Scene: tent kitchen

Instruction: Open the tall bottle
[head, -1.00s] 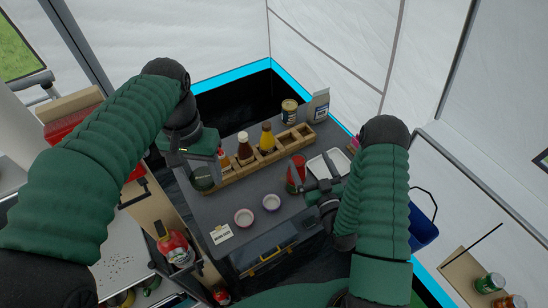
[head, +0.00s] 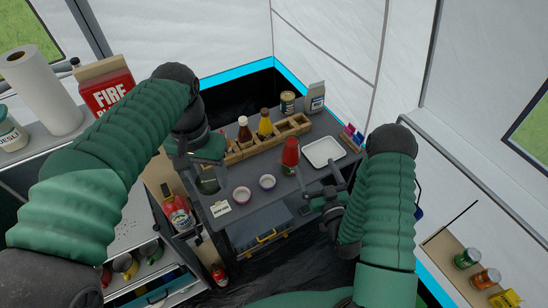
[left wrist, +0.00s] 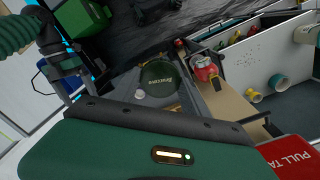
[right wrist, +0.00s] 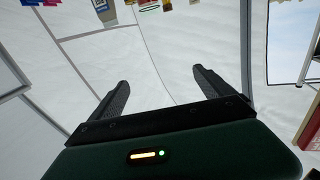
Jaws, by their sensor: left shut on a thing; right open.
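My left gripper (head: 206,178) is over the left end of the grey table (head: 232,177). It is shut on a dark green item (head: 208,185), mostly hidden in the head view. In the left wrist view the item shows a round dark green face with pale lettering (left wrist: 163,82); I cannot tell whether it is a bottle. My right gripper (head: 322,188) is open and empty at the table's front right. A red bottle with a green top (head: 290,156) stands beyond it. A dark brown bottle with a white top (head: 244,132) and a yellow bottle (head: 265,124) stand in the wooden rack.
The wooden rack (head: 293,126) runs along the back. A white tray (head: 323,151) lies right of the red bottle. Two small bowls (head: 267,182) (head: 242,195) and a card (head: 221,209) sit at the front.

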